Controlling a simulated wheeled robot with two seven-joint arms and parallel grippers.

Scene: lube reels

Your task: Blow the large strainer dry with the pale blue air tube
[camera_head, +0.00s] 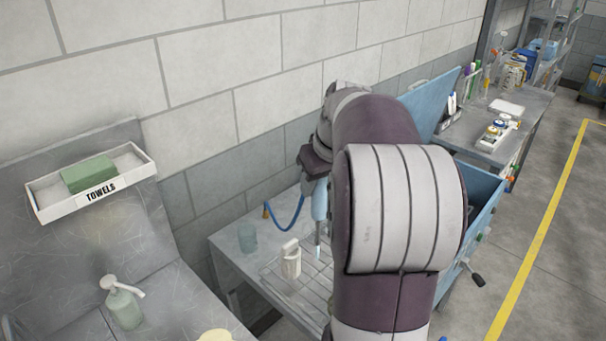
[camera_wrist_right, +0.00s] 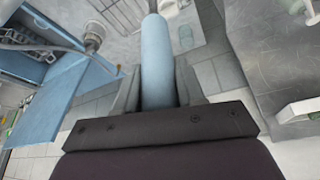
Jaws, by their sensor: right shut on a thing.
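My right gripper (camera_head: 319,176) is shut on the pale blue air tube (camera_head: 320,200). The tube points down over the bench, with its tip above the wire rack. In the right wrist view the tube (camera_wrist_right: 157,62) sits between the fingers. A white upright piece (camera_head: 290,262) with a handle-like top stands on the rack (camera_head: 270,272), left of the tube tip and apart from it. I cannot tell whether this is the large strainer; no mesh is clear. My right arm hides part of the bench. My left gripper is not in view.
A blue hose (camera_head: 290,223) loops from the wall side to the tube. A bluish cup (camera_head: 247,238) stands on the bench behind the rack. A blue cart (camera_head: 484,190) stands right.

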